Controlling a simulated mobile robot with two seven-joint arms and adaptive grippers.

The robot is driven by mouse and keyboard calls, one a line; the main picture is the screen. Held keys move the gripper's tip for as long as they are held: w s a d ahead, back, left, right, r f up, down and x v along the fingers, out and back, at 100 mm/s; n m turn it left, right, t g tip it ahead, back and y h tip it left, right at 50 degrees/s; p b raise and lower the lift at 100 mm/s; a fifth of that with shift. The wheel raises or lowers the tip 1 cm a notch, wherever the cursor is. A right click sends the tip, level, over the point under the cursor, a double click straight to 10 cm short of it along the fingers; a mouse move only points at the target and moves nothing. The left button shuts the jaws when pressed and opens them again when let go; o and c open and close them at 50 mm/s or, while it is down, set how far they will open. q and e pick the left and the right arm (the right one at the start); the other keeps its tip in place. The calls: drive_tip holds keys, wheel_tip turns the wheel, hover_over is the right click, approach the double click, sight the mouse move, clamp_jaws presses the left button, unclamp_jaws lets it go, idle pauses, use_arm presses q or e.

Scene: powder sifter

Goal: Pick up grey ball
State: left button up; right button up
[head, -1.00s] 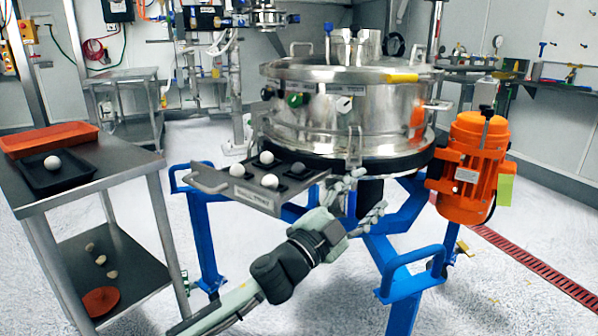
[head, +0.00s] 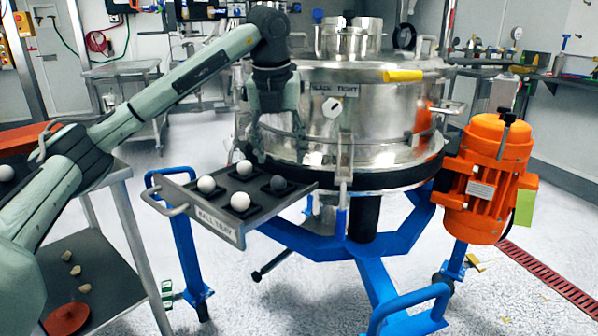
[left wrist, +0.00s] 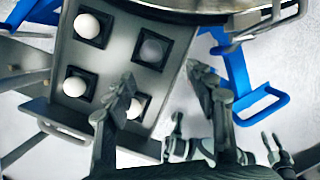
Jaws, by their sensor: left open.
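The grey ball (head: 278,184) sits in the right-hand square holder of the ball tray (head: 219,231), which juts from the front of the steel sifter. It also shows in the left wrist view (left wrist: 153,49). Three white balls sit in the other holders, one of them at the tray's left (head: 206,184). My left gripper (head: 278,142) points down above the back of the tray, over and behind the grey ball. In the left wrist view its fingers (left wrist: 161,76) are spread and empty, with the grey ball beyond the gap.
The steel sifter (head: 365,115) stands close behind my gripper. An orange motor (head: 483,190) is on its right, and blue legs (head: 385,241) carry it. A side table (head: 95,282) at the left bears a white ball (head: 6,173), partly behind my arm.

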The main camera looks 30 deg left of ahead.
sight(279, 176)
use_arm(q)
drive_tip(key=shift+w+a+f, duration=0.15)
drive_tip(key=shift+a+f, duration=0.25)
drive_tip(key=shift+a, duration=0.1)
drive_tip(key=shift+w+a+f, duration=0.15)
drive_tip(key=shift+a+f, duration=0.2)
drive_tip(key=shift+a, duration=0.15)
drive_tip(key=x, duration=0.4)
drive_tip(key=shift+w+d+f, duration=0.15)
drive_tip(key=shift+w+f, duration=0.2)
drive_tip(key=shift+f, duration=0.3)
use_arm(e)
drive_tip(key=shift+s+f, duration=0.15)
drive_tip(key=shift+f, duration=0.2)
use_arm(q)
drive_tip(key=shift+c, duration=1.1)
drive_tip(key=c, duration=0.8)
